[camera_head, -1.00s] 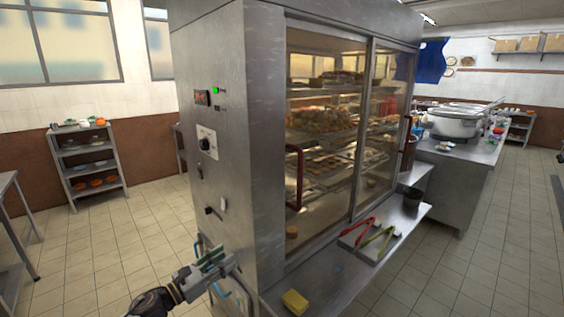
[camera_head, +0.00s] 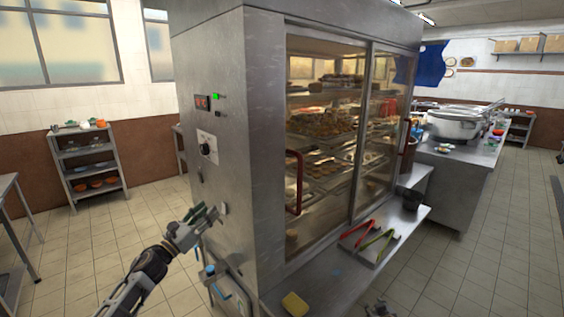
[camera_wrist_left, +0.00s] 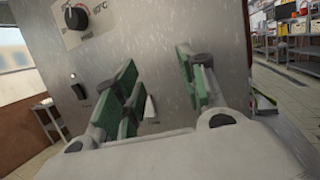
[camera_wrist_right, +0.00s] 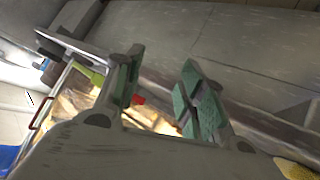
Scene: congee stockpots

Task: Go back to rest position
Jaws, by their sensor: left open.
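My left gripper (camera_head: 203,222) is in front of the control side of the steel warming cabinet (camera_head: 225,150), below its dial, with its fingers apart and nothing between them. It hides part of the lower panel. In the left wrist view its green-padded fingers (camera_wrist_left: 158,88) are spread before the steel panel, with the dial (camera_wrist_left: 76,18) and a switch (camera_wrist_left: 78,90) beyond. I cannot tell whether they touch the panel. My right gripper (camera_head: 380,308) just shows at the bottom edge of the head view. In the right wrist view its fingers (camera_wrist_right: 160,88) are apart and empty.
The cabinet's low shelf (camera_head: 335,280) holds a yellow sponge (camera_head: 295,303), red tongs (camera_head: 357,230) and green-handled tongs (camera_head: 377,243). A dark cup (camera_head: 412,199) stands further back. A small rack (camera_head: 90,165) stands left; tiled floor is clear around it.

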